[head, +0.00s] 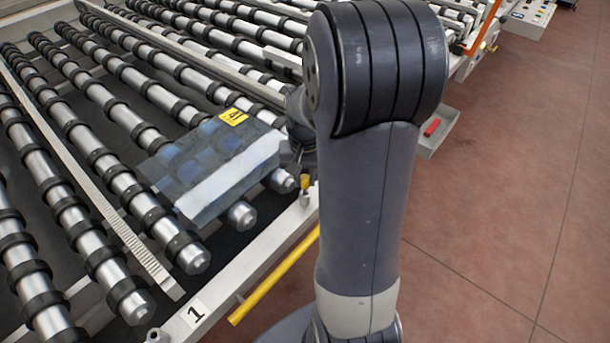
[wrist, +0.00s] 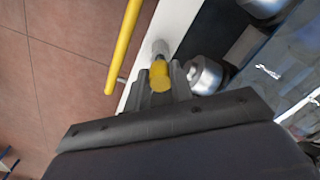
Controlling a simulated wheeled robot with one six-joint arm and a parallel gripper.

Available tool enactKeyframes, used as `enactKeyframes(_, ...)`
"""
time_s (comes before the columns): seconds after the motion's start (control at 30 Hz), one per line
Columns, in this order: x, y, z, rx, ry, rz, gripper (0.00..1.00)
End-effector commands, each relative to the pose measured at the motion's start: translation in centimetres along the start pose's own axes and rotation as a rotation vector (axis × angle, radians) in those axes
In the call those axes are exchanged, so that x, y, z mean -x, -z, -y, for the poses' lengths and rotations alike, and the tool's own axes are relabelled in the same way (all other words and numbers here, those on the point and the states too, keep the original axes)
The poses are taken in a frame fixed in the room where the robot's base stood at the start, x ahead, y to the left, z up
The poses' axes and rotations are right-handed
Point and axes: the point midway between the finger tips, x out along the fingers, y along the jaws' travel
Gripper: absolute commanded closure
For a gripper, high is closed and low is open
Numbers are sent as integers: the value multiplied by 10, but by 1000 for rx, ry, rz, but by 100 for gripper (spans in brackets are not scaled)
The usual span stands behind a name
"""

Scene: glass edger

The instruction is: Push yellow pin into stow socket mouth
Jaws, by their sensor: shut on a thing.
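The yellow pin (wrist: 159,77) is between the fingers of my gripper (wrist: 161,92) in the wrist view, above the pale frame rail. A light grey round part, seemingly the stow socket (wrist: 160,48), shows just beyond the pin on the rail. I cannot tell whether the pin's tip is in its mouth, as the pin hides the join. In the head view the pin (head: 305,182) is a small yellow spot under my gripper (head: 300,170), by the rail edge. My arm hides part of this area.
A glass pane (head: 205,175) with a yellow label lies on the rollers left of my gripper. A yellow bar (head: 275,275) runs along the rail, also in the wrist view (wrist: 124,45). A roller end (wrist: 204,76) is close right of the fingers. A tray holds a red object (head: 432,127).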

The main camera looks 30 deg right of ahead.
Motion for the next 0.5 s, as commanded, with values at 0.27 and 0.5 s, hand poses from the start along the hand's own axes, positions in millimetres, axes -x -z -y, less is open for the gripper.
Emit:
enactKeyframes(0.27, -8, 0, 0, 0, 0, 0, 100)
enactKeyframes(0.5, -14, 0, 0, 0, 0, 1, 100)
